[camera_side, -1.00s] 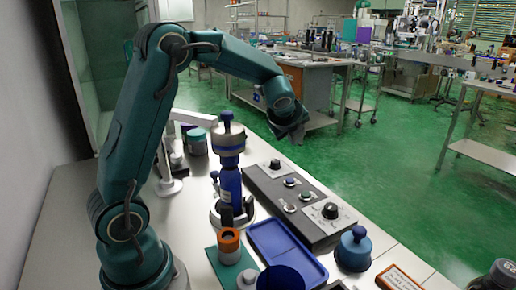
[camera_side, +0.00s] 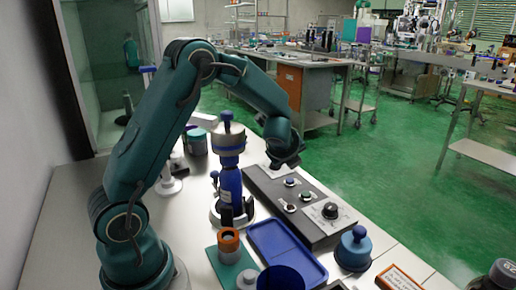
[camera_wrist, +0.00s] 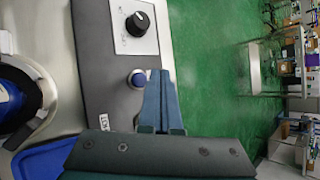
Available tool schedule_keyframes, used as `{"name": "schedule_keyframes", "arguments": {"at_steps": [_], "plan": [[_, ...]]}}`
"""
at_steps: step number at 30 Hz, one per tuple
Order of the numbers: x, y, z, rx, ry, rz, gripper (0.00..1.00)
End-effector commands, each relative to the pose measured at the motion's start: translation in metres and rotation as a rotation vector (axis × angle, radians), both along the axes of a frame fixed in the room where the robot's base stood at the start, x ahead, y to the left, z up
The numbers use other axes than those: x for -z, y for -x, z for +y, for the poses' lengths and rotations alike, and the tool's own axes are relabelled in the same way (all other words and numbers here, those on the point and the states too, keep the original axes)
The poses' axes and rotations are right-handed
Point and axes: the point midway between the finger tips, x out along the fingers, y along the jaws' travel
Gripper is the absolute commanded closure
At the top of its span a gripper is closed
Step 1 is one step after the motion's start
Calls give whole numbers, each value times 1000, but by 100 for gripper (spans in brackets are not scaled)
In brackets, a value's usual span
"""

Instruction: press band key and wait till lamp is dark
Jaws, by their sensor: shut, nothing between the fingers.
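A dark control box (camera_side: 285,205) lies on the bench and carries knobs and small round keys. A blue key (camera_side: 290,182) sits near its far end; a blue key also shows in the wrist view (camera_wrist: 138,79). A green key (camera_side: 306,196) is beside it. A small round fitting (camera_side: 290,207) on the near-left side looks reddish-brown; I cannot tell whether it is a lamp. My gripper (camera_side: 287,163) is shut and empty above the far end of the box. In the wrist view its fingers (camera_wrist: 159,75) point just right of the blue key, seemingly apart from it.
A blue bottle (camera_side: 230,185) stands in a white holder left of the box. A blue tray (camera_side: 287,255) lies in front, with a blue domed pot (camera_side: 354,250) to its right. A black knob (camera_side: 331,211) rises from the box's near end.

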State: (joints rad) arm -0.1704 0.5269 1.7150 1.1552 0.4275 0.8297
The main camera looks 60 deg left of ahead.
Motion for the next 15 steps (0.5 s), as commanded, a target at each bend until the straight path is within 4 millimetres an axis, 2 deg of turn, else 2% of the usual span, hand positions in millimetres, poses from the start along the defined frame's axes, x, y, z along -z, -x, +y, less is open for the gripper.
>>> {"name": "schedule_keyframes", "arguments": {"at_steps": [6,15], "plan": [[17,0,0,2,0,1,100],[21,0,0,1,1,-2,100]]}}
